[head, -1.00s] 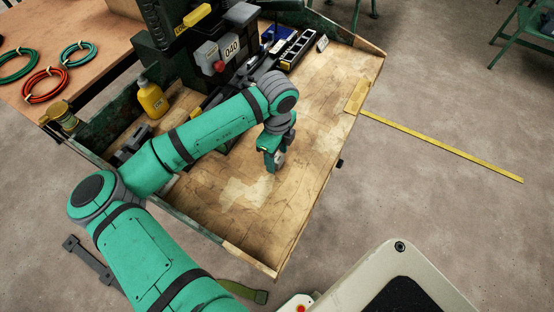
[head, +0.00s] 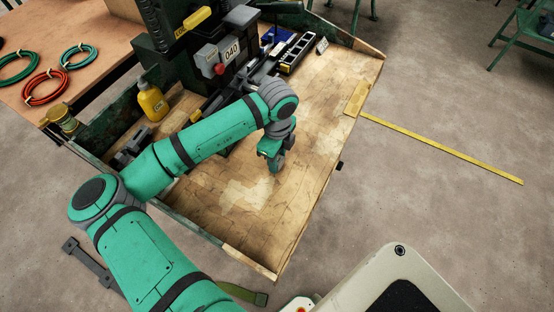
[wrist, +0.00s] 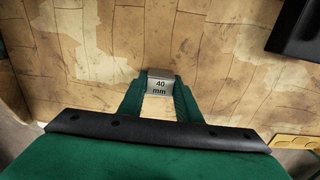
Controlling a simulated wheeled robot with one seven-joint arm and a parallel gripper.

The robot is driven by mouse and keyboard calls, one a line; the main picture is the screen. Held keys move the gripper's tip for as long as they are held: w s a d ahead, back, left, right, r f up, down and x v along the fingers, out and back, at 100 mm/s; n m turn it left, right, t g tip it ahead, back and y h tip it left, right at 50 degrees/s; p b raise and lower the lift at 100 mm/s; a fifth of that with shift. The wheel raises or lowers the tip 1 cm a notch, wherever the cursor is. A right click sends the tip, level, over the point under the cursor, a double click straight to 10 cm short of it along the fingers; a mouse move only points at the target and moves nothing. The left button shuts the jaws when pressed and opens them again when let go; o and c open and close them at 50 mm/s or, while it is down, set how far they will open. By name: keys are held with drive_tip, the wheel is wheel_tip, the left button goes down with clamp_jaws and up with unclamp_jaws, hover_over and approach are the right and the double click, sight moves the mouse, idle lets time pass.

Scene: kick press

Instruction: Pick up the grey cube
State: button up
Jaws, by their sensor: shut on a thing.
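The grey cube (wrist: 160,82), marked "40 mm", is between the two green fingers of my gripper (wrist: 159,95) in the wrist view. The fingers touch it on both sides, and my gripper is shut on it. In the head view my gripper (head: 274,162) points down over the wooden bench top (head: 305,140). The cube is mostly hidden there by the fingers. I cannot tell for sure whether it is clear of the wood.
The green press (head: 165,30) with a "040" sign stands at the back of the bench. A yellow bottle (head: 152,101) stands at the left edge. A black tray (head: 298,52) lies at the back right.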

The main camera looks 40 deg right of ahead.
drive_tip(key=shift+r, duration=0.4)
wheel_tip(320, 180, up, 2)
drive_tip(key=shift+a+r, duration=0.1)
drive_tip(key=shift+r, duration=0.05)
drive_tip(key=s+a+r, duration=0.3)
drive_tip(key=a+r, duration=0.6)
drive_tip(key=a, duration=0.4)
drive_tip(key=shift+a+r, duration=0.25)
drive_tip(key=shift+a, duration=0.05)
